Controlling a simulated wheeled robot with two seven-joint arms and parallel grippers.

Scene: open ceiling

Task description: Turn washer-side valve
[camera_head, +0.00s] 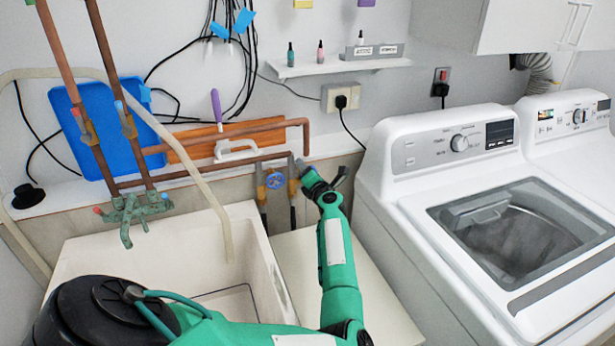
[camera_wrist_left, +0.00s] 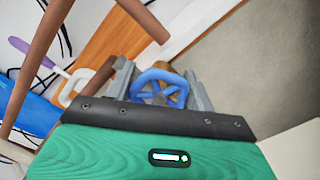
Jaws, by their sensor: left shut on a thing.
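A blue round valve handle (camera_head: 275,181) is on the pipework at the wall, between the sink and the washer. My left gripper (camera_head: 291,173) reaches it from the right, and its body hides part of the pipes there. In the left wrist view the blue handle (camera_wrist_left: 158,88) sits between the two grey fingers of the gripper (camera_wrist_left: 160,86), which are shut on it. Brass valve bodies (camera_head: 262,190) stand beside the handle. My right gripper is not in view.
A white sink (camera_head: 105,250) with a green tap (camera_head: 128,212) is at the left. The white washer (camera_head: 400,150) stands close on the right of my arm. Copper pipes (camera_head: 235,135) run above the valve. A purple-handled white brush (camera_head: 217,105) leans by them.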

